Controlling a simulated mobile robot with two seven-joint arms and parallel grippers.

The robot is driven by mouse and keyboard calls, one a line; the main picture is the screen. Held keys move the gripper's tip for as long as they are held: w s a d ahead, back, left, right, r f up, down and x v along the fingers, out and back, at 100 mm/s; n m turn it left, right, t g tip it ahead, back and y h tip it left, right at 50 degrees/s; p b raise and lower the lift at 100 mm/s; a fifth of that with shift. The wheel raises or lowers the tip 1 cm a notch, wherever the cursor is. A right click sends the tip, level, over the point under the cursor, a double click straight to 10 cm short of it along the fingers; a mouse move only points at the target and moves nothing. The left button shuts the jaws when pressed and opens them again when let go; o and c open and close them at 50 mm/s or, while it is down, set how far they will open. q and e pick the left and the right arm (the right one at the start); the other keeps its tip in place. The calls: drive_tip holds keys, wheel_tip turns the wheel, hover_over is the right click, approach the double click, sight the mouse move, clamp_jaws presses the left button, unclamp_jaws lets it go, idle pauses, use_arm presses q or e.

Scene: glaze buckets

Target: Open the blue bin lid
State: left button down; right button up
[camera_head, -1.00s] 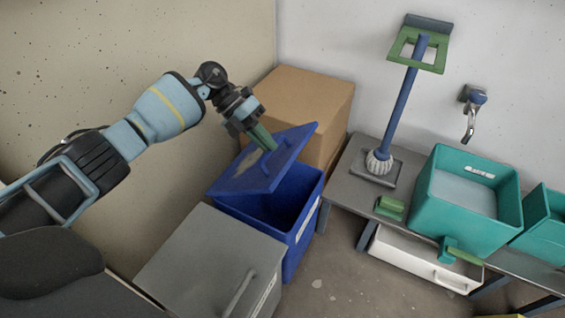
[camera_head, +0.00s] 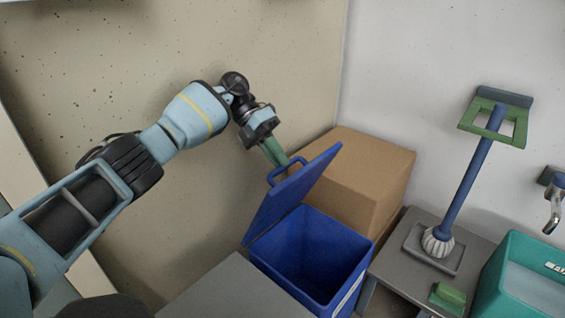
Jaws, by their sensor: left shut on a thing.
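The blue bin (camera_head: 358,262) stands between a grey box and a low grey bench. Its blue lid (camera_head: 296,194) is tilted steeply up on the left side, and the dark inside of the bin shows. My left gripper (camera_head: 283,166) is at the upper part of the lid, shut on the blue loop handle (camera_head: 285,172) on the lid's outer face. Its green fingers partly cover the handle. My right gripper is not in view.
A cardboard box (camera_head: 362,178) stands close behind the bin. A grey box (camera_head: 232,290) is in front.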

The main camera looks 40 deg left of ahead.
use_arm(q)
drive_tip(key=shift+s+a+f, duration=0.1)
drive_tip(key=shift+a+f, duration=0.1)
drive_tip(key=shift+f, duration=0.25)
drive_tip(key=shift+s+a+f, duration=0.1)
drive_tip(key=shift+a+f, duration=0.05)
drive_tip(key=shift+f, duration=0.25)
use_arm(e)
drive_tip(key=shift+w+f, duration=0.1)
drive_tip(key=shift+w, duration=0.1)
use_arm(q)
drive_tip(key=c, duration=1.5)
unclamp_jaws()
drive_tip(key=shift+w+a+f, duration=0.1)
drive_tip(key=shift+f, duration=0.05)
drive_tip(key=shift+o, duration=0.2)
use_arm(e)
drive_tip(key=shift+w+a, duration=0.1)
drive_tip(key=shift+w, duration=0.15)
use_arm(q)
drive_tip(key=shift+r, duration=0.25)
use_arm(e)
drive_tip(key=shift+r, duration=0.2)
